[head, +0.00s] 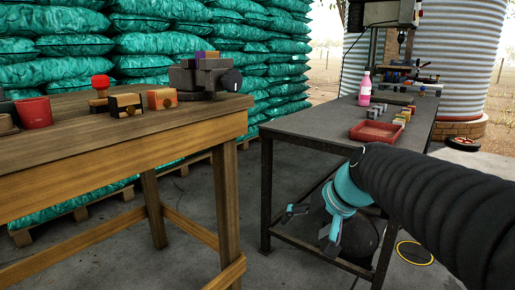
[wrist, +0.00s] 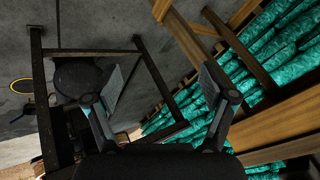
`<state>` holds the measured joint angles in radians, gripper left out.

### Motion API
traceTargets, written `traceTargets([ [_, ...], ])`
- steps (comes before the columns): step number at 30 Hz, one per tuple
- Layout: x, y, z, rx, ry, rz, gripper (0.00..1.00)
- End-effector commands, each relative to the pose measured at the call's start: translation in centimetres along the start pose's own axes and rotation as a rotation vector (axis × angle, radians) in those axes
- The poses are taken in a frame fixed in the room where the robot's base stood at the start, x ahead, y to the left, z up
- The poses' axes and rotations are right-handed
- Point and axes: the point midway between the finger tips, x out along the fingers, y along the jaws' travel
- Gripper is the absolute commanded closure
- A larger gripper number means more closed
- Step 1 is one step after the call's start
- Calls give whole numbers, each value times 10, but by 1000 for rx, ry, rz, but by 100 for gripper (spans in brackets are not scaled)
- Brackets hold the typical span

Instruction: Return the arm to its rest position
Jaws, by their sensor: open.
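My gripper (head: 311,224) is open and empty in the head view, low in front of the dark metal table (head: 305,122) and below its top. My black-sleeved arm reaches in from the right edge. In the wrist view my gripper (wrist: 160,95) shows two spread fingers with nothing between them. Beyond the fingers are the frame of the metal table, the concrete floor and the wooden table's legs. Nothing visible touches the fingers.
A wooden table (head: 130,150) at left bears a red pot (head: 34,113), small blocks and a vise (head: 203,78). The metal table holds a red tray (head: 376,132), a pink bottle (head: 365,90) and small blocks. Green sacks (head: 140,45) are stacked behind. A gap lies between the tables.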

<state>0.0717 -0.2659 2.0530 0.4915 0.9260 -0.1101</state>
Motion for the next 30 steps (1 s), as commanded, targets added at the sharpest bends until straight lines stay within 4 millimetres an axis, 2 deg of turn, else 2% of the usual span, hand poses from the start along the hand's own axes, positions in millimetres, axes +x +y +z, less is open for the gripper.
traceTargets([
  [1,-14,11,24,-21,-16,65,17],
  [6,-40,55,93,-114,-48,261,17],
  [9,-56,72,124,-181,-52,337,17],
  [12,-71,78,144,-230,-42,371,17],
  [15,-84,73,150,-246,-14,366,17],
  [20,-100,63,146,-261,27,355,17],
  [30,-98,63,147,-262,25,354,17],
])
